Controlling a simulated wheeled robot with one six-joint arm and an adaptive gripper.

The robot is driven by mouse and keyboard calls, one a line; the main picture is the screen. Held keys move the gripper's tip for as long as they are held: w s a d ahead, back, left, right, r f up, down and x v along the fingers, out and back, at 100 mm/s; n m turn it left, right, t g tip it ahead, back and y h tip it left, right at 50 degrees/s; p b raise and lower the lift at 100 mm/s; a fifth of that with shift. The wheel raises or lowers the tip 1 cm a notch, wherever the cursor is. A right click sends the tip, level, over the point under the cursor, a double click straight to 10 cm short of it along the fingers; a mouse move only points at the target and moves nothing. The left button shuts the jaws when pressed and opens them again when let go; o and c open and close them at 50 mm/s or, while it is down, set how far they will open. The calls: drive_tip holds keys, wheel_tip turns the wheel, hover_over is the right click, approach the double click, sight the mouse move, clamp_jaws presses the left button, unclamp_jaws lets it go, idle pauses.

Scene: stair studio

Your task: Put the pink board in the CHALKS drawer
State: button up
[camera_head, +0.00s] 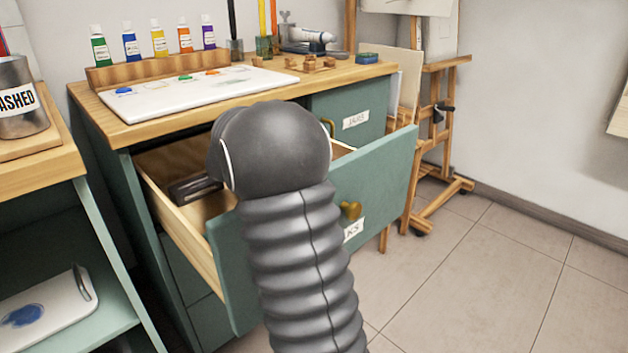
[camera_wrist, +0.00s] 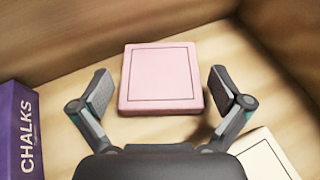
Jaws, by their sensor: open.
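The pink board (camera_wrist: 160,78) lies flat on the wooden floor of a drawer in the wrist view, near a back corner. My gripper (camera_wrist: 158,85) is open, with one finger on each side of the board and a gap on both sides. In the head view my gripper (camera_head: 190,190) shows in part inside the open drawer, and my arm hides the board there. The open drawer (camera_head: 372,180) has a teal front with a brass pull and a label partly hidden by my arm. A purple box marked CHALKS (camera_wrist: 20,130) stands at the left inside the drawer.
A cream block (camera_wrist: 265,155) lies at the lower right in the drawer. Drawer walls (camera_wrist: 295,50) stand close behind and to the right. Above the drawer, a worktop (camera_head: 150,130) holds a palette and paint tubes. An easel (camera_head: 440,130) stands at the right.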

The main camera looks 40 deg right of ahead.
drive_tip(key=v, duration=0.7)
drive_tip(key=shift+w+a+r+p, duration=0.15)
drive_tip(key=shift+a+p, duration=0.1)
drive_tip(key=shift+p, duration=0.15)
